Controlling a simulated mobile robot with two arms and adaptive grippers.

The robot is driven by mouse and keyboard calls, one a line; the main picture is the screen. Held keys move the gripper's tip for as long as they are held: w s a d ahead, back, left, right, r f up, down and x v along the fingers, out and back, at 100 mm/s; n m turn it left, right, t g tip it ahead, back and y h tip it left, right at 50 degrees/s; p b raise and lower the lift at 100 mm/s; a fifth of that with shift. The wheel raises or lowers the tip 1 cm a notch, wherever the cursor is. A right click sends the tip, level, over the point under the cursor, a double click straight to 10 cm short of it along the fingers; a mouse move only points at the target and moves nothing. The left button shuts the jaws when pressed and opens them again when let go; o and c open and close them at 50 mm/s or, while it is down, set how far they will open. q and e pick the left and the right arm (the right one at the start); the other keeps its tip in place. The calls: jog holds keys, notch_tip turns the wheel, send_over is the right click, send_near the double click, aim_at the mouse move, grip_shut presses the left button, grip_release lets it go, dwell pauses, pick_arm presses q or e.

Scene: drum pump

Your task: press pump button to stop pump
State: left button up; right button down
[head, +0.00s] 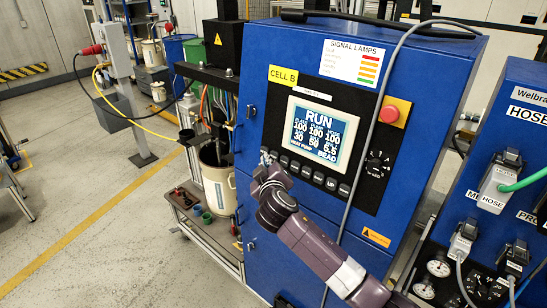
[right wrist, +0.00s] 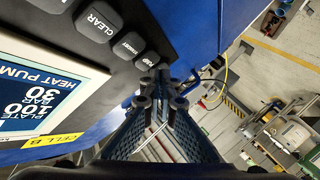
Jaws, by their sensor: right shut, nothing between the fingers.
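The blue cabinet (head: 398,120) carries a black control panel with a screen (head: 320,132) that reads RUN. A row of dark buttons (head: 318,178) runs below the screen. My right gripper (head: 266,160) is shut and empty at the left end of this row, hiding part of it. In the right wrist view, the end button (right wrist: 149,59) has a small label that looks like PUMP. The shut fingertips (right wrist: 162,96) show close to this button; I cannot tell whether they touch it. The CLEAR button (right wrist: 98,23) is farther along the row. My left gripper is out of view.
A red emergency stop (head: 390,113) on a yellow plate and a knob (head: 377,164) sit right of the screen. A grey cable (head: 364,150) hangs across the panel front. A blue hose cabinet (head: 520,130) stands at right. A white bucket (head: 217,180) stands at left.

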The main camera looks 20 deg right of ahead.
jog(key=shift+d, duration=0.15)
jog(key=shift+w+d, duration=0.2)
jog(key=shift+d, duration=0.05)
jog(key=shift+w+d+f, duration=0.1)
jog(key=shift+w+d, duration=0.15)
jog(key=shift+d, duration=0.15)
dwell(1.0)
dwell(0.4)
jog(key=shift+s+a, duration=0.5)
jog(key=shift+a, duration=0.25)
jog(key=a, duration=0.1)
jog(key=s+a, duration=0.1)
jog(key=a, duration=0.1)
jog(key=s+a+r+p, duration=0.1)
jog(key=shift+s+a, duration=0.15)
jog(key=shift+s, duration=0.05)
